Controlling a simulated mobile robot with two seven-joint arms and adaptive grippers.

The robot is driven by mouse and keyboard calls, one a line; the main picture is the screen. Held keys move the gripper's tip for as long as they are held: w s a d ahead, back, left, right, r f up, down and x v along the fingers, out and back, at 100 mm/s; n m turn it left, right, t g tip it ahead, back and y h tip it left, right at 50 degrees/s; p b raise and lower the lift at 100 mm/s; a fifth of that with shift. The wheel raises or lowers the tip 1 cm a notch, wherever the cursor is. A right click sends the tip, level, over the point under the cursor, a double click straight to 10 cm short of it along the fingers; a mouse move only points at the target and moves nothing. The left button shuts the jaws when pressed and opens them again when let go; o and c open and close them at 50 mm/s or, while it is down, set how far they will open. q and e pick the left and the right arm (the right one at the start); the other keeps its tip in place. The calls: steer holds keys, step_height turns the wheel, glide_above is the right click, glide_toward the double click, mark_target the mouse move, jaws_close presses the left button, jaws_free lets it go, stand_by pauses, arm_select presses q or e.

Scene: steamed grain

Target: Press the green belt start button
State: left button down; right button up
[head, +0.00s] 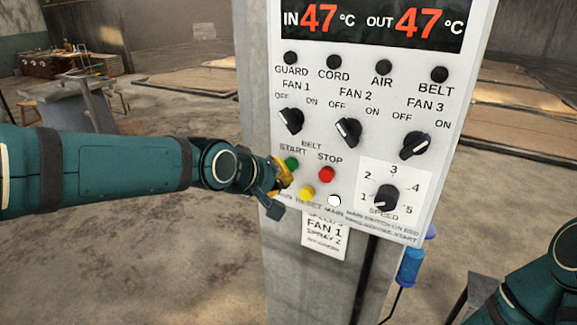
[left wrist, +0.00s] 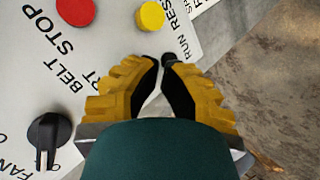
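The green belt start button (head: 291,163) is on the lower left of the light control panel, under the word START. My left gripper (head: 284,178) is at the panel's left edge, just below and beside the green button; I cannot tell whether it touches it. In the left wrist view its yellow and black fingers (left wrist: 161,62) come together at the tips with nothing between them, and the green button is hidden there. My right arm shows at the lower right of the head view, its gripper out of frame.
Close by are the red stop button (head: 326,174), the yellow reset button (head: 307,192) and a white button (head: 334,201). Fan knobs (head: 348,131) and a speed dial (head: 386,198) are also on the panel (head: 440,165). A grey table (head: 70,100) stands at the back left.

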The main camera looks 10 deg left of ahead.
arm_select(q)
steer(key=shift+w, duration=0.1)
stand_by(0.4)
steer(key=shift+w+d, duration=0.1)
steer(key=shift+w, duration=0.25)
steer(key=shift+w+d, duration=0.15)
steer(key=shift+w, duration=0.3)
stand_by(0.8)
stand_by(0.3)
steer(key=shift+s+a+b, duration=0.25)
steer(key=shift+s+b, duration=0.1)
steer(key=shift+s, duration=0.55)
steer(key=shift+s+a+b, duration=0.2)
steer(key=shift+s+b, duration=0.05)
steer(key=shift+s, duration=0.55)
steer(key=shift+s+a+b, duration=0.2)
steer(key=shift+s+a, duration=0.05)
steer(key=shift+s, duration=0.6)
steer(key=shift+s+a+b, duration=0.2)
steer(key=shift+s+b, duration=0.05)
steer(key=shift+s, duration=0.55)
